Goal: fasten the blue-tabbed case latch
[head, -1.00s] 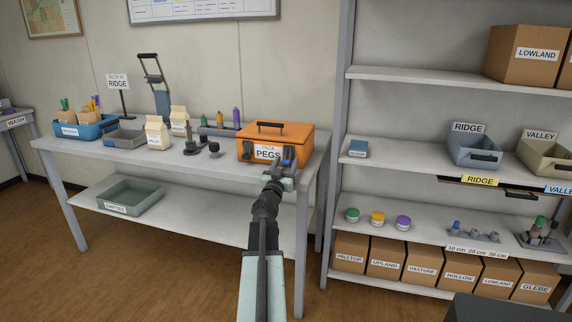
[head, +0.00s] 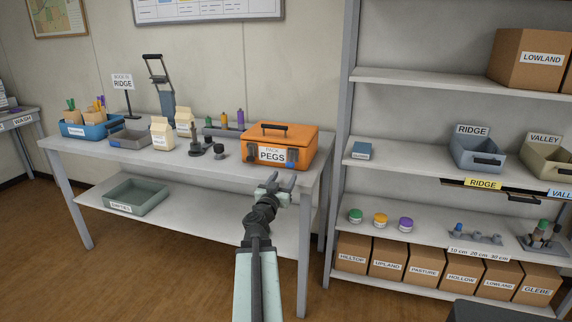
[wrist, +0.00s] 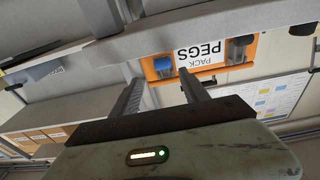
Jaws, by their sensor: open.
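The orange case (head: 268,136), labelled PEGS, stands with its lid down at the right end of the table. Its blue-tabbed latch (head: 291,158) is on the front, right of the label. A dark-tabbed latch (head: 252,155) is on the left. In the wrist view, upside down, the blue tab (wrist: 163,65) shows between and beyond my fingers, and the dark latch (wrist: 238,46) lies right. My gripper (head: 280,180) is open and empty, in front of and below the blue tab, apart from it. I cannot tell whether the latch is fastened.
The table (head: 215,167) has its front edge near my gripper. A small dark knob (head: 220,151) and a dark stand (head: 197,143) are left of the case. A grey shelf unit (head: 343,110) rises to the right. A green tray (head: 138,197) sits on the lower shelf.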

